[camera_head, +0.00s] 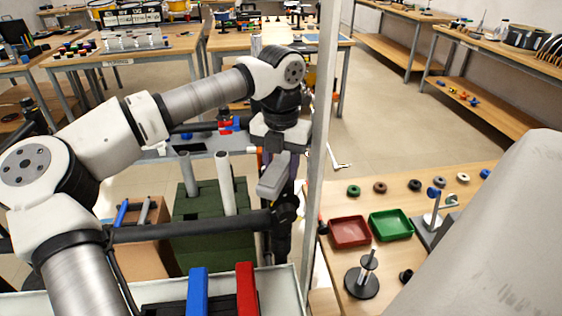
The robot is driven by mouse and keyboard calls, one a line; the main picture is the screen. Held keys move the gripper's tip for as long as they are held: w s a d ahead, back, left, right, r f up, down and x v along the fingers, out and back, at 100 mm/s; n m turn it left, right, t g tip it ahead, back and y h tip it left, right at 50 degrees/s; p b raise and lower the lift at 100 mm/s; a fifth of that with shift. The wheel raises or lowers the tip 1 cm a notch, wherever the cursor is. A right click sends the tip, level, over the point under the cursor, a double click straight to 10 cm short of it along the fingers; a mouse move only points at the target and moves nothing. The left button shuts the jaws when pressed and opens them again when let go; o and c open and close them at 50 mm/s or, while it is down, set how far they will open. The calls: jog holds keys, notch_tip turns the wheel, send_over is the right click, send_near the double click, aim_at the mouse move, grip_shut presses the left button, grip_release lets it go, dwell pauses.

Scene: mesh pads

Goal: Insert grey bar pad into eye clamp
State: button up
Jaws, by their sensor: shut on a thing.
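My gripper (281,154) hangs at the end of my arm, just left of a pale upright post. A light grey slab, seemingly the grey bar pad (272,178), is tilted at the gripper, which is shut on it. Dark parts (284,212) show just below the pad, at the right end of a black horizontal bar. They may be the eye clamp, but I cannot tell for certain. Contact between the pad and these parts is unclear. The fingertips are partly hidden against the dark background.
A blue bar (197,291) and a red bar (247,288) stand at the front. Green blocks (190,240) with pale rods stand behind the black bar (190,230). The right table carries a red tray (350,232), a green tray (391,225) and several rings.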

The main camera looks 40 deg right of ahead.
jog(key=shift+f, duration=0.4)
jog(key=o, duration=1.3)
notch_tip(320, 180, up, 14)
jog(key=shift+f+b, duration=0.1)
jog(key=shift+b, duration=0.65)
